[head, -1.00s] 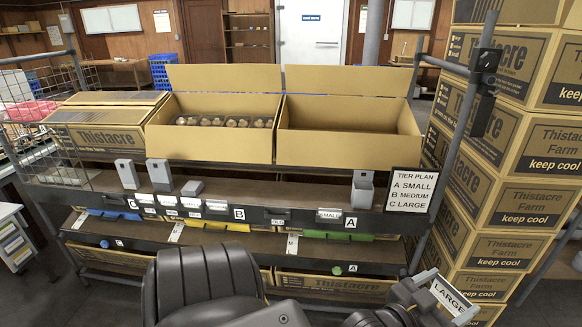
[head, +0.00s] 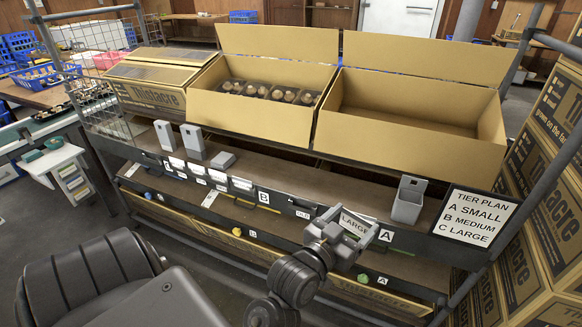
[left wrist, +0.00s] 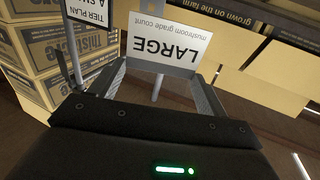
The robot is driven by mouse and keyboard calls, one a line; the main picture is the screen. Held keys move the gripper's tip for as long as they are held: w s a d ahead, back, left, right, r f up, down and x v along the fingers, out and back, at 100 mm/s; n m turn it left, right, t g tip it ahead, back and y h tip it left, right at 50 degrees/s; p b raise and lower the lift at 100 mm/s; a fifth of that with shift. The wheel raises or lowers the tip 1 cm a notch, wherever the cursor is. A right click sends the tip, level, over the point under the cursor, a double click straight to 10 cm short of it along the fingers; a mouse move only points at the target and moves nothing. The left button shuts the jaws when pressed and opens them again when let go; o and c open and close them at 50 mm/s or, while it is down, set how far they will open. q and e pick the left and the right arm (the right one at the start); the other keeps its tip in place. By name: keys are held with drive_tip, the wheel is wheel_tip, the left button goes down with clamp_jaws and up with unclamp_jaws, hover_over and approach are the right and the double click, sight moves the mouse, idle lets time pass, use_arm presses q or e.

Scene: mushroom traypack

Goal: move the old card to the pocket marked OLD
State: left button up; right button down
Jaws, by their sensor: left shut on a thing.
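A white card printed LARGE (head: 355,222) is held by my left gripper (head: 348,238) in front of the shelf rail, beside the A label (head: 386,236). The rail stretch behind the card and gripper is hidden. My right gripper is not in view.
The TIER PLAN sign (head: 474,217) and an open grey holder (head: 408,200) stand right of the card. The B label (head: 263,197) and several white cards lie further left along the rail. Two open cartons (head: 415,115) sit above. Stacked cartons (head: 545,220) flank the right.

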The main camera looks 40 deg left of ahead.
use_arm(q)
drive_tip(key=w+a+f+n+g+y+p, duration=0.1)
drive_tip(key=w+a+f+n+y, duration=0.3)
drive_tip(key=a, duration=0.8)
drive_tip(key=w+a+r+y+p, duration=0.15)
drive_tip(key=w+a, duration=0.35)
drive_tip(key=a, duration=0.6)
use_arm(e)
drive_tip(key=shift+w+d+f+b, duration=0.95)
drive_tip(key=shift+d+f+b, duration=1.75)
drive_tip(key=shift+b, duration=2.15)
use_arm(q)
wheel_tip(320, 180, down, 11)
drive_tip(key=shift+d+r, duration=0.1)
drive_tip(key=shift+r, duration=0.1)
drive_tip(key=shift+f+b, duration=0.45)
drive_tip(key=shift+f, duration=0.4)
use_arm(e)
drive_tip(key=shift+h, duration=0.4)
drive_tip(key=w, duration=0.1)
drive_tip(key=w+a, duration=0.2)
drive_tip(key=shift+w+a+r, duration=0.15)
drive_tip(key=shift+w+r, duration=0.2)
